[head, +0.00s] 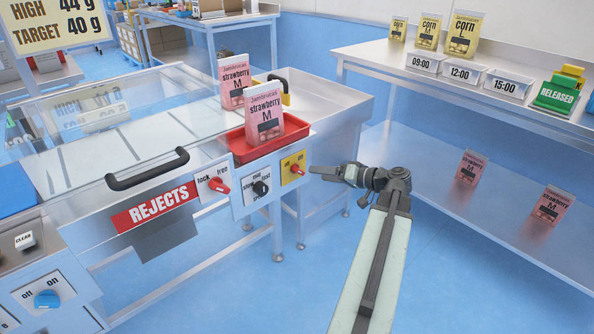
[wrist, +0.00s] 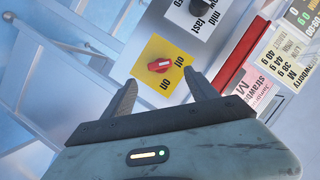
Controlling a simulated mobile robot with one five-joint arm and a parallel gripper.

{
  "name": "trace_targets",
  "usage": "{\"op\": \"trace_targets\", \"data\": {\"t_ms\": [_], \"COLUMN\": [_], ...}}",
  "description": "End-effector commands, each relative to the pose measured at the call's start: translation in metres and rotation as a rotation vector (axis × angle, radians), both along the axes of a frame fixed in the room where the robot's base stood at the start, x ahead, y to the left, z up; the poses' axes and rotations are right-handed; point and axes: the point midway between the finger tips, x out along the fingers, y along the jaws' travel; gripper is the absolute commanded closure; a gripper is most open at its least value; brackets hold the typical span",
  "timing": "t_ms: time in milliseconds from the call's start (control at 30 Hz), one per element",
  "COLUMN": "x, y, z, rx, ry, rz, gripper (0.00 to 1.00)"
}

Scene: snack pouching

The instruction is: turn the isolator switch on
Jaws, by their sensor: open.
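The isolator switch is a red knob (head: 297,169) on a yellow plate labelled off and on, at the right end of the machine's front panel. In the wrist view the red knob (wrist: 159,66) lies just beyond and between my fingertips, with the off and on labels beside it. I cannot tell for certain which label its pointer faces. My gripper (head: 322,173) is open and empty, just right of the yellow plate in the head view. In the wrist view its two fingers (wrist: 161,79) are spread apart, and neither visibly touches the knob.
A black speed knob (head: 261,187) and a red lock/free knob (head: 219,185) sit left of the yellow plate. A red tray (head: 285,144) with a strawberry pouch (head: 264,115) stands above it. A blue off/on knob (head: 47,299) is at lower left.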

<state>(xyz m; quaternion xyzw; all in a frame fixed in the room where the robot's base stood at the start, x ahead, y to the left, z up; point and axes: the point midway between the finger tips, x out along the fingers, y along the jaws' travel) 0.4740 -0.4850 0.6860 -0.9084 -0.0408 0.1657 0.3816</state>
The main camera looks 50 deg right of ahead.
Motion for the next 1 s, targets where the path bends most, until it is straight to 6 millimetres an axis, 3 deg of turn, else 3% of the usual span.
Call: {"op": "trace_targets", "data": {"t_ms": [500,800,833,1000], "x": [0.069,0.074,0.074,0.074], "y": [0.015,0.016,0.016,0.016], "z": [-0.021,-0.021,-0.021,-0.021], "rx": [0.000,0.000,0.000,0.000], "ry": [0.001,0.001,0.001,0.001], "rz": [0.002,0.001,0.001,0.001], "gripper": [0.33,0.33,0.35,0.83]}}
